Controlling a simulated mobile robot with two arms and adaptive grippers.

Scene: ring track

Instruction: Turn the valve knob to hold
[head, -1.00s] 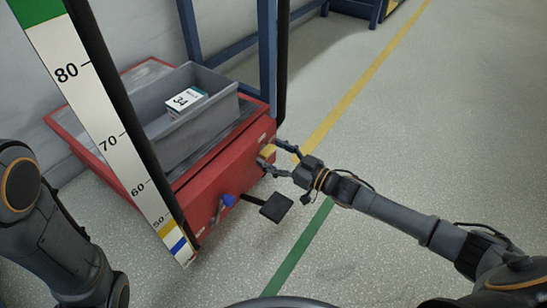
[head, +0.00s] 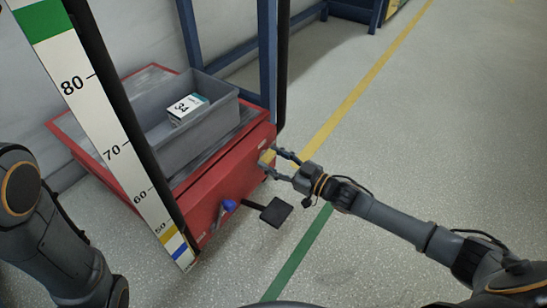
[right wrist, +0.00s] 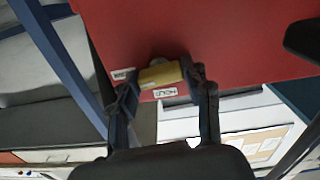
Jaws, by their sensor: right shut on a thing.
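The valve knob (head: 267,157) is a small yellow bar on the front of the red lift body (head: 222,180). My right gripper (head: 275,161) is shut on it, coming from the right. In the right wrist view the knob (right wrist: 160,75) lies nearly level across the picture, a finger at each end. A white HOLD label (right wrist: 165,92) sits below the knob, toward its right end. Another white label (right wrist: 123,73) lies left of the knob, too small to read surely. Of my left arm only links show at the left; its gripper is out of view.
A black pedal (head: 276,212) and a blue-tipped lever (head: 229,205) stick out below the knob. A grey bin (head: 190,135) with a box marked 34 (head: 187,108) sits on the lift. A scale post (head: 103,130) stands left. Floor to the right is open.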

